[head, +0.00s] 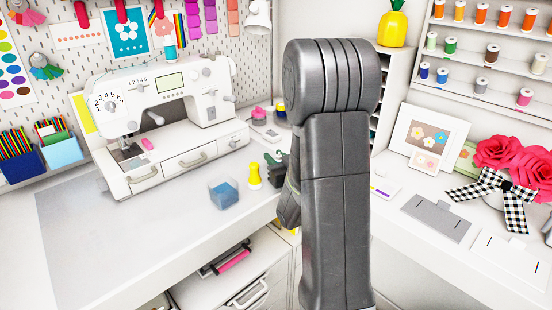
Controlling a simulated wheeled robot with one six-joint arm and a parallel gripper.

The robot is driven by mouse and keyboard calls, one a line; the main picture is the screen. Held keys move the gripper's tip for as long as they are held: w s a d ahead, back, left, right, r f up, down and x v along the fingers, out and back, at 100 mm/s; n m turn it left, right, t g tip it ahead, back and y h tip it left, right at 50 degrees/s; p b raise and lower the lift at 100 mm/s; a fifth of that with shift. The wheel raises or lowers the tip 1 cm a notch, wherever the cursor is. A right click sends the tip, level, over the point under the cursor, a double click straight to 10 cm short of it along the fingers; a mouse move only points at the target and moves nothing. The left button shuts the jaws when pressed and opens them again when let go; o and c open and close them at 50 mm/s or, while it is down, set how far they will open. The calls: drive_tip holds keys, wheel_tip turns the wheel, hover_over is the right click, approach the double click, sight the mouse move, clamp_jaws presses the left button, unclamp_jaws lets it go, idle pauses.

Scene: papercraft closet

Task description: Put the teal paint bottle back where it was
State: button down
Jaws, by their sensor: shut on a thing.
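My gripper (277,169) shows only in part, as dark pieces at the left edge of my large grey arm, above the right end of the white desk (130,225). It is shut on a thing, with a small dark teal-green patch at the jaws. This fits the teal paint bottle, but its outline is mostly hidden. A yellow bottle (254,175) stands upright on the desk just left of my gripper. A pink-topped pot (258,115) and a dark blue and yellow one (280,108) stand farther back.
A clear box with blue contents (223,193) sits near the desk's front edge. A white sewing machine (160,110) fills the back left. Framed cards (428,138) and red paper flowers (505,158) stand at right. The desk's front left is clear.

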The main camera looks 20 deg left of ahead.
drive_tip(key=shift+f, duration=0.2)
drive_tip(key=c, duration=1.6)
unclamp_jaws()
drive_tip(key=o, duration=0.5)
drive_tip(key=shift+c, duration=0.2)
drive_tip(key=shift+r, duration=0.1)
drive_tip(key=shift+r, duration=0.15)
drive_tip(key=b+v, duration=0.2)
drive_tip(key=v, duration=1)
